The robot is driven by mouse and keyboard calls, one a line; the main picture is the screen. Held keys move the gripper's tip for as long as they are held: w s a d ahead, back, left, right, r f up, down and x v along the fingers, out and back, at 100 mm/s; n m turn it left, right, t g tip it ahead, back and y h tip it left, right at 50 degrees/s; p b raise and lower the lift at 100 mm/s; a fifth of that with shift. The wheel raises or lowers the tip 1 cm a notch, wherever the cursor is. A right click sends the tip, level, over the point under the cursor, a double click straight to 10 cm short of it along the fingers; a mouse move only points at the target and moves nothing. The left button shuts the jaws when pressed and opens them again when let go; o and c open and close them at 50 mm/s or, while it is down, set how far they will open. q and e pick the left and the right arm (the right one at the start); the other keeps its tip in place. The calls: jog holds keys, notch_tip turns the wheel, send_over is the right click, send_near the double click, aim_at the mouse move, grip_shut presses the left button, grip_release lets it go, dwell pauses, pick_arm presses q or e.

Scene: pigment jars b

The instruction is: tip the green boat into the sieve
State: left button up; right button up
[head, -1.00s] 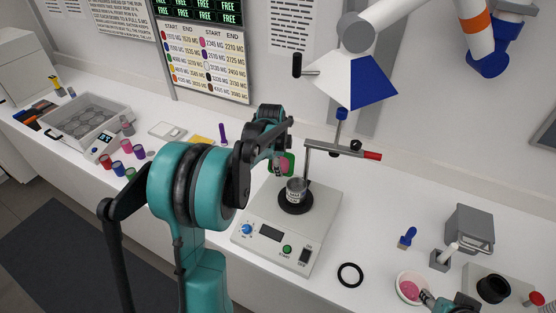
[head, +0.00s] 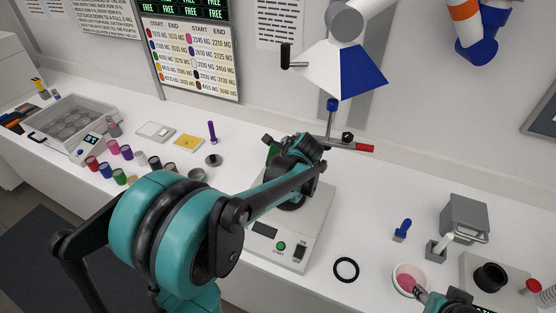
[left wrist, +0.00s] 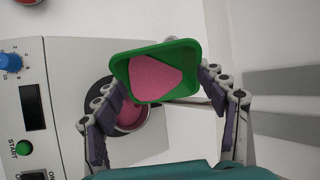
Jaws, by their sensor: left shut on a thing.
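My left gripper (left wrist: 160,100) is shut on the green boat (left wrist: 193,55), gripping it by its two sides. A mound of pink powder (left wrist: 155,78) lies in the boat. In the left wrist view the boat partly overlaps a round dark-rimmed vessel with pink in it (left wrist: 130,118), apparently the sieve; the height between them cannot be told. In the head view the boat (head: 271,154) shows as a green sliver behind my left gripper (head: 283,150), and my arm hides the vessel. My right gripper (head: 428,296) is at the bottom right, beside a white bowl (head: 398,270) of pink powder; its fingers are unclear.
The vessel stands on a white machine (head: 262,250) with a knob and START button. A clamp stand with a red-ended bar (head: 350,146) rises behind it. A black ring (head: 346,270) lies to the right. Several colored jars (head: 112,147) stand at left.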

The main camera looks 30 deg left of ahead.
pick_arm(q)
jog(key=shift+s+d+t+y+b, duration=0.25)
jog(key=shift+d+t+y+b, duration=0.4)
jog(key=shift+y+b, duration=0.55)
jog(key=shift+s+d+f+m+t+y+b, duration=0.25)
jog(key=shift+d+t+y+b, duration=0.7)
jog(key=shift+b, duration=1.5)
jog(key=shift+s+d+m+t+y+b, duration=0.5)
jog(key=shift+y+b, duration=0.8)
jog(key=shift+b, duration=1.15)
jog(key=shift+s+d+f+m+t+y+b, duration=0.15)
jog(key=shift+d+m+t+y+b, duration=0.65)
jog(key=shift+b, duration=1.65)
jog(key=shift+w+n+y, duration=0.1)
jog(key=shift+n+y, duration=0.25)
jog(key=shift+y, duration=0.1)
